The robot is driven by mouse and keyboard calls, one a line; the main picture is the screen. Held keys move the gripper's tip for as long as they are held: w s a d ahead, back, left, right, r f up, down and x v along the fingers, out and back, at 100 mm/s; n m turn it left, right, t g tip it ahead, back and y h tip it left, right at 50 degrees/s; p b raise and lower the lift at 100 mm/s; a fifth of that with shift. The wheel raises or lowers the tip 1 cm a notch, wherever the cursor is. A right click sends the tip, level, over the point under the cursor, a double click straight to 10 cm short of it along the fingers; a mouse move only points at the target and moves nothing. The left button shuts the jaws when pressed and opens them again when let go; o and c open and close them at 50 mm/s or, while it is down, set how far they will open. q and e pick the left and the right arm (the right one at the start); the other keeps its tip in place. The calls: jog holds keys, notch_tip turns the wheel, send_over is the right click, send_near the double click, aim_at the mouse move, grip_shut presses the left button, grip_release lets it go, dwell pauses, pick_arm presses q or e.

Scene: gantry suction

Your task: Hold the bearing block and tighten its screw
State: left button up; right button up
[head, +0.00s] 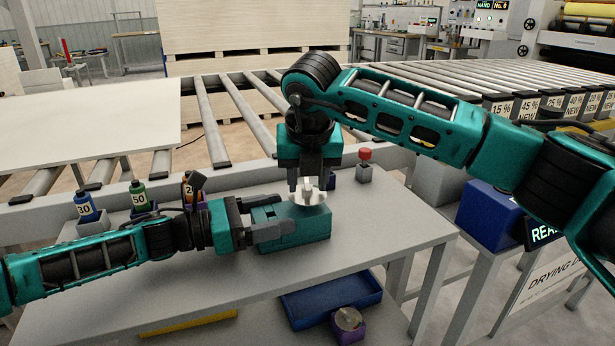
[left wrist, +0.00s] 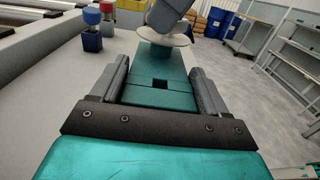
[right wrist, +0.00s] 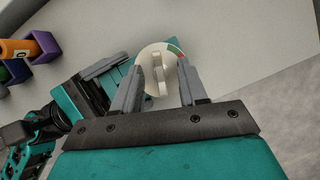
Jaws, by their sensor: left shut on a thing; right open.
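The teal bearing block (head: 312,225) stands on the grey bench. My left gripper (head: 272,222) comes from the left and is shut on it; in the left wrist view the block (left wrist: 155,70) lies between both fingers. A pale round screw head (head: 321,196) with a raised grip bar sits at the block's far end. My right gripper (head: 305,186) points down over this head and is open. In the right wrist view the head (right wrist: 158,62) lies between the fingertips, with a red and green mark on its rim. Contact between fingers and bar cannot be told.
A red-topped post (head: 364,166) stands behind the block. A blue tray (head: 330,298) lies below, in front. The front left of the bench is clear.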

grip_shut()
dwell(0.3)
jog(key=m, duration=0.2)
jog(key=m+h, duration=0.1)
jog(key=m, duration=0.1)
jog(key=shift+a+h, duration=0.1)
jog(key=shift+h, duration=0.2)
dwell(0.9)
grip_release()
jog(key=shift+r, duration=0.15)
